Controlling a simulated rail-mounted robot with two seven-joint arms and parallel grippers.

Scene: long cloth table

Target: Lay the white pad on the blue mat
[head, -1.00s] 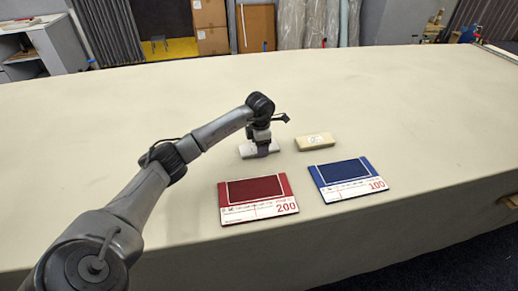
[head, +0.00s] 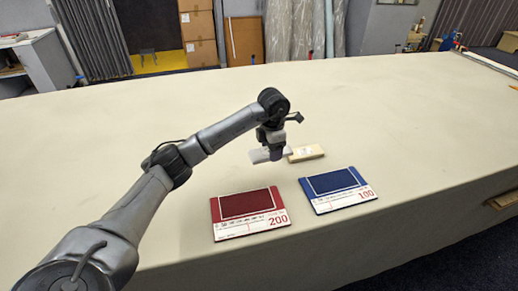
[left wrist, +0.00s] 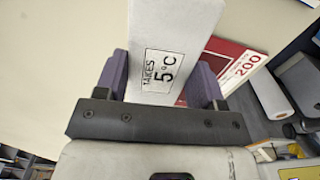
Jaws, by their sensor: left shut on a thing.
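The blue mat (head: 330,206) lies flat on the table, to the right of and nearer than the gripper in the head view. It has a white printed strip with "100" on it. Its top is bare. My right gripper is not in view.
A red mat (head: 229,233) marked "200" lies left of the blue mat; it also shows in the left wrist view (left wrist: 247,48). The table (head: 420,110) is otherwise clear.

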